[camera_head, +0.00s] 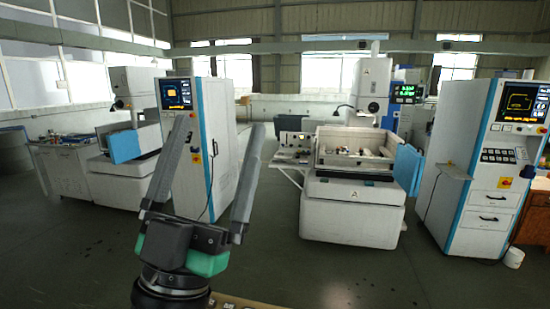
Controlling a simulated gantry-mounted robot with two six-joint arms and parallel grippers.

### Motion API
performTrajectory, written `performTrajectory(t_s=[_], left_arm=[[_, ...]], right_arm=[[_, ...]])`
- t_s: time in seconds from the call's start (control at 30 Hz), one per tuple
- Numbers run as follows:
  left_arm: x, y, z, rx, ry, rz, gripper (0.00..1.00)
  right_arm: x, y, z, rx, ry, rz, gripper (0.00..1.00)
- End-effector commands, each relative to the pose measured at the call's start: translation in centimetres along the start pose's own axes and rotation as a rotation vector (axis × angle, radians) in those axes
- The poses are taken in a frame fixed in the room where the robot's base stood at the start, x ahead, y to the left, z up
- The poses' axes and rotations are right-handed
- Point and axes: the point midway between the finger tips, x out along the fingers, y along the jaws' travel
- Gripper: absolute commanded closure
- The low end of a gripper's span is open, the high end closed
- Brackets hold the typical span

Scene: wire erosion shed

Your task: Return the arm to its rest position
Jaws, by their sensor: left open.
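My left gripper (218,138) stands upright in the lower left part of the head view, its two long grey fingers pointing up and spread wide apart. Nothing is between the fingers. Its black and green body is at the bottom, and it covers part of the floor and of a white control cabinet behind it. My right gripper does not show.
A control cabinet (225,160) with a screen stands behind my left gripper. A wire erosion machine (352,212) with an open tank is right of centre. Another cabinet (470,200) stands at the right. Dark floor (350,270) in front is mostly clear. A small white bucket (514,258) sits at lower right.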

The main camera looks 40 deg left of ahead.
Motion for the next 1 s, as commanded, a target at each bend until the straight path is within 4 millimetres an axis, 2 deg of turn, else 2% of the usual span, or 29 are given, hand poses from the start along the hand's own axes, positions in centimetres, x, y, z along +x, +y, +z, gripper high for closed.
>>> performTrajectory(t_s=[0.03,0.1,0.2,0.47,0.57,0.67,0.77,1.0], left_arm=[[0.0,2.3,-1.1,-0.171,-0.03,0.078,0.01],[-0.4,5.1,-2.0,-0.338,-0.075,0.18,0.01],[-0.9,7.2,-2.9,-0.447,-0.111,0.263,0.01],[-1.0,7.6,-2.8,-0.463,-0.122,0.277,0.01],[-0.3,7.5,-3.3,-0.461,-0.122,0.276,0.01],[1.8,7.3,-4.7,-0.46,-0.122,0.276,0.01],[5.0,7.0,-6.9,-0.459,-0.122,0.275,0.01],[14.6,6.1,-13.4,-0.458,-0.121,0.275,0.01]], right_arm=[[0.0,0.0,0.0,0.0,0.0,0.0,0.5],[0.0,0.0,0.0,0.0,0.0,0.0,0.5],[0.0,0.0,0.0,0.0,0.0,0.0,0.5],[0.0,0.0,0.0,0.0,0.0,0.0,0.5],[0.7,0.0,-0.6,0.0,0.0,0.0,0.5],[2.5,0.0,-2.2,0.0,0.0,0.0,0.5],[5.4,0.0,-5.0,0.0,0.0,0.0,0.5],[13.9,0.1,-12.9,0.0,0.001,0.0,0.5]])
